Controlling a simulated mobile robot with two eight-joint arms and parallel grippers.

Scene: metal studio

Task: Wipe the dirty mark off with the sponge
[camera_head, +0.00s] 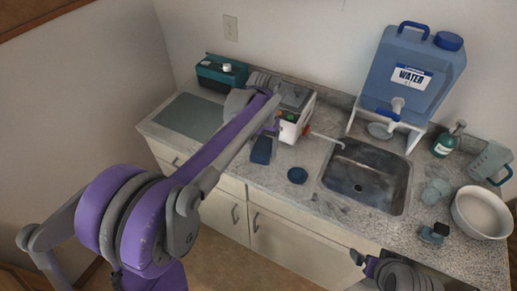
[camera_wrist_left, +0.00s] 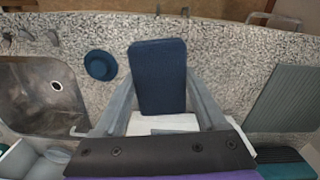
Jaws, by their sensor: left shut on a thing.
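A dark blue block-shaped sponge (camera_head: 261,150) is held by my left gripper (camera_head: 268,134), in front of the white box on the counter's left half. The left wrist view shows the sponge (camera_wrist_left: 158,77) between the two grey fingers, sticking out past them. I cannot tell how high it is above the counter. No separate dirty mark stands out on the speckled counter (camera_head: 320,140); the sink's metal floor has dark smudges. Part of my right arm shows at the bottom right of the head view, but its jaws cannot be made out clearly.
A sink (camera_head: 365,175) lies right of the sponge, with a round blue item (camera_head: 297,175) between them. A water jug (camera_head: 410,75) stands on a white rack behind. A bottle (camera_head: 447,142), pitcher (camera_head: 488,160) and white bowl (camera_head: 482,212) crowd the right. A grey-green board (camera_head: 188,117) lies left.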

